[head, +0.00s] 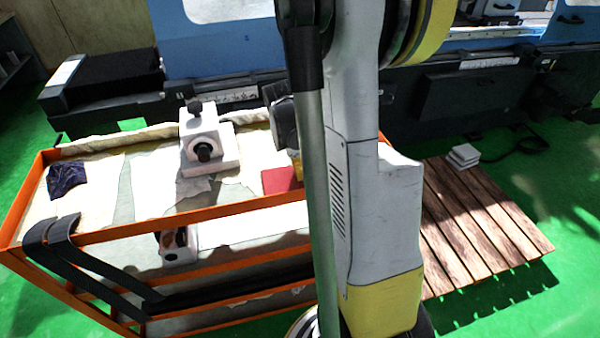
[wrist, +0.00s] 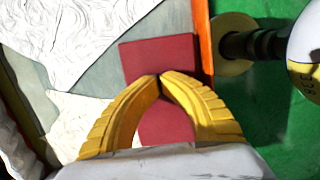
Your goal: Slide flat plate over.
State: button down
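A flat red plate (head: 281,180) lies on the top shelf of the orange-framed trolley (head: 190,222), near its right end. In the wrist view the red plate (wrist: 155,57) lies under my gripper (wrist: 160,80), close to the orange rim (wrist: 204,45). The two yellow fingers curve inward and their tips meet over the plate, with nothing visible between them. Part of the plate also shows between the fingers. I cannot tell whether the tips touch it. In the head view my arm hides most of the gripper and the trolley's right end.
A white block with black knobs (head: 208,150) stands on the trolley left of the plate. A dark blue cloth (head: 67,180) lies at the left end. Crumpled paper (wrist: 90,35) lies beside the plate. A slatted wooden pallet (head: 480,220) is at right, before the blue grinder (head: 225,50).

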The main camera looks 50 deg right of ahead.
aim_at(220, 196)
jog(key=w+a, duration=0.4)
jog(key=a, duration=0.2)
jog(key=w+a+b, duration=0.1)
jog(key=w+a, duration=0.3)
jog(key=a, duration=0.3)
jog(key=w+a, duration=0.4)
jog(key=a, duration=0.2)
jog(key=shift+a+b, duration=0.3)
jog(key=shift+a, duration=0.1)
jog(key=shift+w+a, duration=0.1)
jog(key=shift+a, duration=0.05)
